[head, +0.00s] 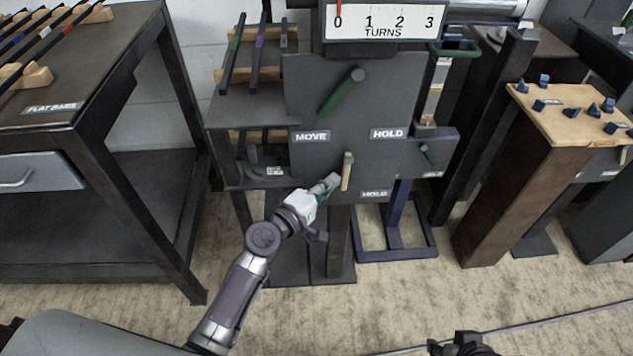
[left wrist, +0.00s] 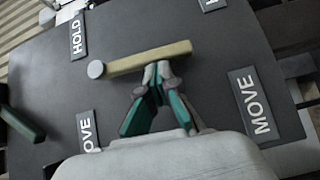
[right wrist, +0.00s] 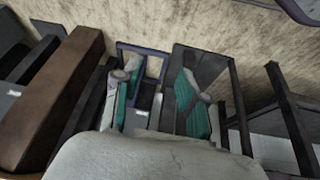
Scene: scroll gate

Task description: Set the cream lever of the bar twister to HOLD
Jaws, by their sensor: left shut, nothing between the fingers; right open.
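The cream lever (head: 346,174) is on the dark panel of the bar twister (head: 300,85). It hangs roughly straight down from its grey pivot, between the lower MOVE plate (left wrist: 258,103) and the lower HOLD plate (head: 375,195). The lever also shows in the left wrist view (left wrist: 145,60). My left gripper (head: 335,182) is shut and empty. Its fingertips (left wrist: 158,70) are at the lever's MOVE side, touching or nearly touching it. In the head view my left gripper covers the lower MOVE plate. My right gripper (right wrist: 160,90) is open and empty, far from the lever.
A green lever (head: 342,92) higher on the panel slants down toward the upper MOVE plate (head: 310,136). The upper HOLD plate (head: 388,133) is at right. A TURNS scale (head: 385,22) tops the panel. A flat-bars table (head: 100,75) stands left, a wooden-topped stand (head: 560,120) right.

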